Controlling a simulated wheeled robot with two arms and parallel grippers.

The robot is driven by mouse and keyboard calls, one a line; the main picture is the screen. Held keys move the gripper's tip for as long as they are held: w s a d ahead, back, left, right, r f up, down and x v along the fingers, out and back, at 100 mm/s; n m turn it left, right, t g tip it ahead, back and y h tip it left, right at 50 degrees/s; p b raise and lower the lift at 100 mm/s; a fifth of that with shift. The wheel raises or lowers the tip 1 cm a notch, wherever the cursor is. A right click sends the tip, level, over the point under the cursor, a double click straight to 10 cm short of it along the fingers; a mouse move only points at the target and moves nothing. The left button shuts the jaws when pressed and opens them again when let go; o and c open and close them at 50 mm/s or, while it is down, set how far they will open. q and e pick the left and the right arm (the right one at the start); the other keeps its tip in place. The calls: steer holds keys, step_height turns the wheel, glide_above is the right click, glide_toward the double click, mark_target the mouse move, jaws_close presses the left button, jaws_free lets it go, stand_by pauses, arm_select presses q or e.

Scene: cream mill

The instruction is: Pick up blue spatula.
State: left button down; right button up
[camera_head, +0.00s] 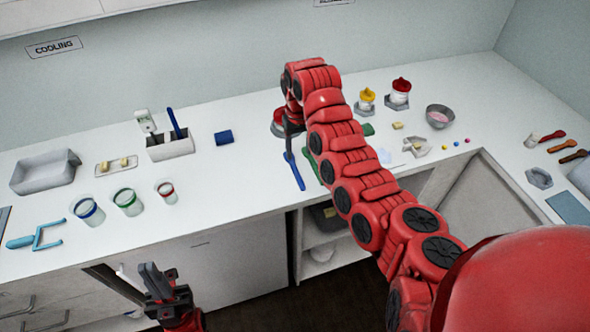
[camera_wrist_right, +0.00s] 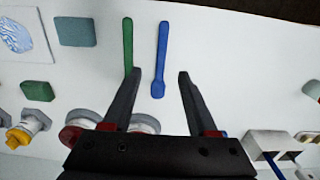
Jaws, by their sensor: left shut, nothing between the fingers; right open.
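The blue spatula (camera_head: 294,172) lies flat on the white counter, beside a green spatula (camera_head: 313,165) that my right arm partly hides. The right wrist view shows the blue spatula (camera_wrist_right: 161,62) to the right of the green one (camera_wrist_right: 128,46). My right gripper (camera_wrist_right: 160,74) is open and empty. In that picture its fingers stand to either side of the blue spatula's wide end; the gap in height is hard to judge. In the head view the right gripper (camera_head: 291,131) is above the counter at the spatula's far end. My left gripper (camera_head: 157,278) is shut and empty, low before the cabinets.
A white holder (camera_head: 170,147) with a blue-handled tool and a blue block (camera_head: 224,138) stand left of the spatulas. Jars with yellow (camera_head: 366,100) and red (camera_head: 399,92) tops stand behind to the right.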

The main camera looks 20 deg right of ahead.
steer(key=b, duration=0.2)
glide_above(297, 174)
steer(key=f, duration=0.5)
steer(key=shift+s+d, duration=0.15)
steer(key=shift+d, duration=0.1)
steer(key=f+p, duration=0.3)
steer(key=shift+a+f, duration=0.2)
steer(key=shift+a, duration=0.05)
steer(key=shift+f, duration=0.85)
steer(key=shift+w, duration=0.2)
jaws_close()
